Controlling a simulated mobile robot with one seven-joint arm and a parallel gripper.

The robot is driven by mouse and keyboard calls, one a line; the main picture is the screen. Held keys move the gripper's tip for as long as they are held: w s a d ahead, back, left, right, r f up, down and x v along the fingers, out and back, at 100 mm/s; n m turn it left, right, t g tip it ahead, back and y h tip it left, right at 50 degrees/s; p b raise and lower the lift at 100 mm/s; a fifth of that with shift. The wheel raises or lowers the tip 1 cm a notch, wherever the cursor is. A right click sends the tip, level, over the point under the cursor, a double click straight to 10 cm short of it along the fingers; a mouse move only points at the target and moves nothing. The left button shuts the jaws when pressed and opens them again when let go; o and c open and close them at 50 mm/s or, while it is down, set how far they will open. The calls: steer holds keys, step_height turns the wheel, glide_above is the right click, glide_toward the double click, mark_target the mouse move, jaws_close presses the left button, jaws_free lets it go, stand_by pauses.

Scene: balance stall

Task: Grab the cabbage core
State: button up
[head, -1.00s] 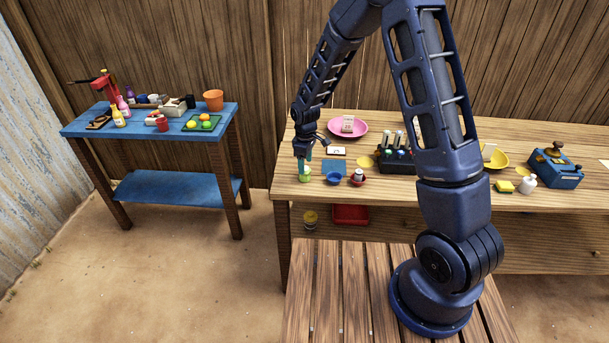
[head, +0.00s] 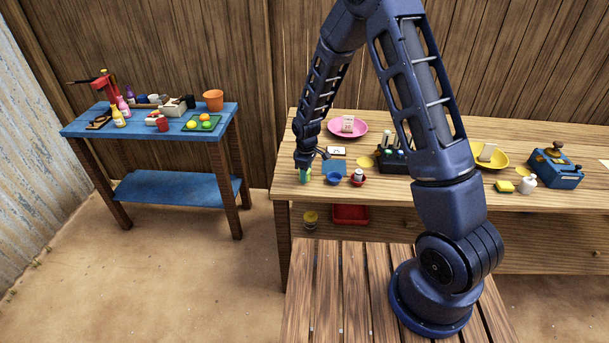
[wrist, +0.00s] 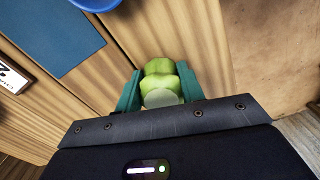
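The cabbage core (wrist: 160,82) is a light green, lobed piece with a pale rounded end. In the wrist view it sits between the two teal fingers of my gripper (wrist: 161,88), which lie against both of its sides with no gap visible. In the head view my gripper (head: 305,174) points down at the left front part of the wooden table (head: 420,190). The core is mostly hidden by the fingers there, and I cannot tell whether it touches the table.
A blue mat (head: 336,167), a blue bowl (head: 334,179) and a small red dish (head: 357,182) lie just right of my gripper. A white card (head: 337,150) and a pink plate (head: 360,130) lie behind. The table's left edge is close to my gripper.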

steer(key=shift+c, duration=1.2)
steer(key=shift+c, duration=0.2)
